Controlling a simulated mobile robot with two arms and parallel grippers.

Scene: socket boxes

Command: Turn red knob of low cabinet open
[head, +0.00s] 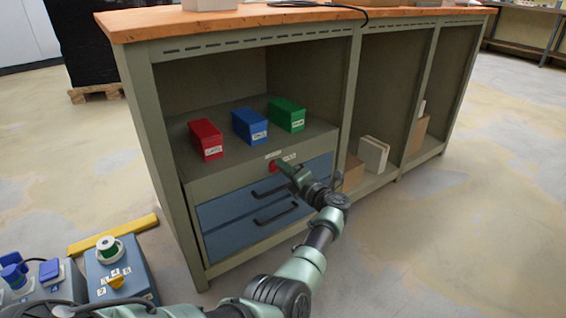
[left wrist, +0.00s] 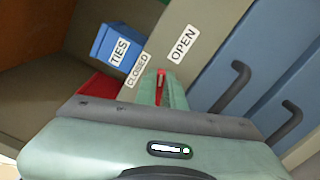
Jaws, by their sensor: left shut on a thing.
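The low cabinet (head: 153,150) stands ahead with an orange-brown top. Its red knob (head: 272,168) sits on the front panel above the blue drawers, partly hidden by my gripper. My left gripper (head: 283,167) reaches the panel and is shut on the knob. In the left wrist view the red knob (left wrist: 161,87) shows as a thin strip between the fingers (left wrist: 163,95). A CLOSED label (left wrist: 137,71) and an OPEN label (left wrist: 183,45) lie on either side of it. My right gripper is not in view.
Red (head: 206,140), blue (head: 249,126) and green (head: 287,115) boxes stand on the shelf above the panel. Two dark handles (head: 276,213) stick out from the blue drawers below. Blue-grey control boxes (head: 120,272) stand at lower left. The floor at right is clear.

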